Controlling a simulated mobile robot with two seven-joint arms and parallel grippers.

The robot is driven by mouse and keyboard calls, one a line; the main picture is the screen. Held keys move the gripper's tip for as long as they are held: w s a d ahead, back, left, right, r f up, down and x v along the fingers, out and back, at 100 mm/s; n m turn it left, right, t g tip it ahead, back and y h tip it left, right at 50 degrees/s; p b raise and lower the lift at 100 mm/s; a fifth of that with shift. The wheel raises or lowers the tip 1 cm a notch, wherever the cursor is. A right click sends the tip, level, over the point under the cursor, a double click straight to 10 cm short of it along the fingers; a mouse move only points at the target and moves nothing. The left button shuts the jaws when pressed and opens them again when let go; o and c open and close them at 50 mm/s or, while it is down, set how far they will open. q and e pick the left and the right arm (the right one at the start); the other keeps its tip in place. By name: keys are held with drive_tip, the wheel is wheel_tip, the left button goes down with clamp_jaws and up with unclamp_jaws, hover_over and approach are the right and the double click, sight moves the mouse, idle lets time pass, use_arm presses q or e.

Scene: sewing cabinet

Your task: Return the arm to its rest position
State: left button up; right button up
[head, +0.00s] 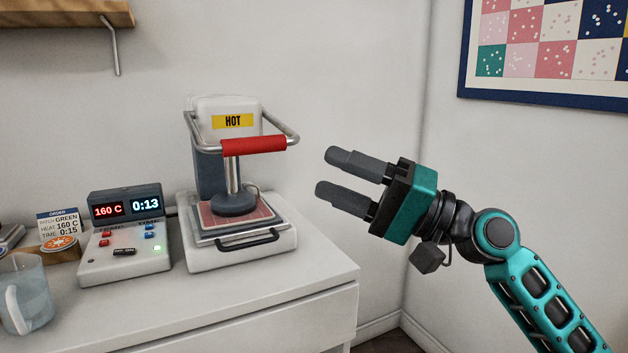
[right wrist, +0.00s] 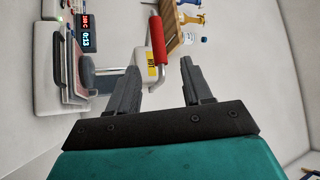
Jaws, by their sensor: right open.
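My right gripper (head: 335,177) is open and empty, raised in the air to the right of the heat press. Its two dark fingers point left toward the press and touch nothing. In the right wrist view the open fingers (right wrist: 160,85) show with a gap between them. The heat press (head: 232,103) has a yellow HOT label and a red-gripped handle (head: 253,144). Its round pad is down over a red patterned piece (head: 228,213) on the lower plate. My left gripper is not in view.
The control box (head: 125,245) reads 160 C and 0:13. An order card (head: 58,226) and a glass mug (head: 24,293) stand at the left on the white cabinet (head: 250,305). A shelf (head: 65,14) hangs above. Space around the right gripper is clear; a framed quilt (head: 550,50) hangs behind.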

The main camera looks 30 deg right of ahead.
drive_tip(key=s+a+f+n+g+h, duration=0.2)
drive_tip(key=a+f+g+h, duration=0.15)
drive_tip(key=f, duration=0.95)
drive_tip(key=s+a+f+n+g+h, duration=0.2)
drive_tip(key=a+f+n+h, duration=0.15)
drive_tip(key=f, duration=1.05)
drive_tip(key=s+d+f+n+g+h, duration=0.15)
drive_tip(key=s+f+g+h, duration=0.55)
drive_tip(key=s+f, duration=0.75)
drive_tip(key=w+a+n+t+y, duration=0.1)
drive_tip(key=w+a+t+y, duration=0.1)
drive_tip(key=w+a+t, duration=0.65)
use_arm(q)
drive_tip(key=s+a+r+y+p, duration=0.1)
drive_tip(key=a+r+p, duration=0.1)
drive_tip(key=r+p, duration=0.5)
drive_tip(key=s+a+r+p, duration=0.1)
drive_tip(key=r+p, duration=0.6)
drive_tip(key=p, duration=0.8)
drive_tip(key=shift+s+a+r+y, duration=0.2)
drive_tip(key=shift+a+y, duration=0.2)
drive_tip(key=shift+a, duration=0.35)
use_arm(e)
drive_tip(key=s+d+r+h, duration=0.1)
drive_tip(key=d+r, duration=0.4)
drive_tip(key=r, duration=0.9)
drive_tip(key=shift+d, duration=0.2)
